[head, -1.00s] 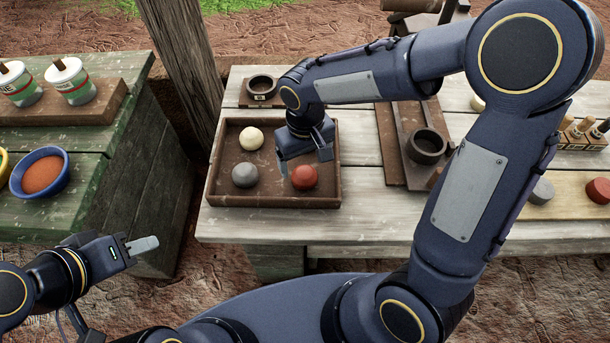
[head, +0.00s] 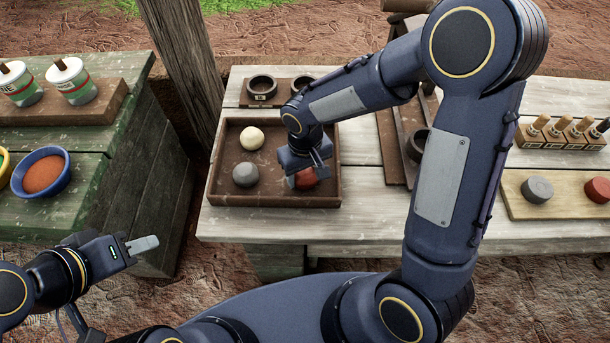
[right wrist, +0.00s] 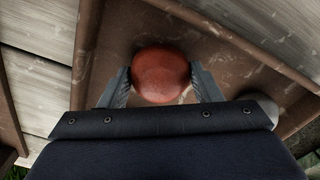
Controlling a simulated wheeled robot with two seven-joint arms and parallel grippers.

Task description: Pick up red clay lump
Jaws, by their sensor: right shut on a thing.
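The red clay lump (head: 307,178) sits in the right part of the brown wooden tray (head: 275,201), partly hidden by my right gripper. In the right wrist view the red lump (right wrist: 160,75) is between the two fingers of my right gripper (right wrist: 161,88), which is shut on it. The lump appears to rest at the tray floor; I cannot tell any lift. My left gripper (head: 143,244) is at the lower left, away from the tray; its finger opening cannot be made out.
A grey lump (head: 246,174) and a cream lump (head: 252,138) lie in the same tray. Dark cups (head: 262,86) stand behind it. Grey and red discs sit on a board (head: 560,208) at the right. A blue bowl (head: 41,173) of orange powder stands on the green table.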

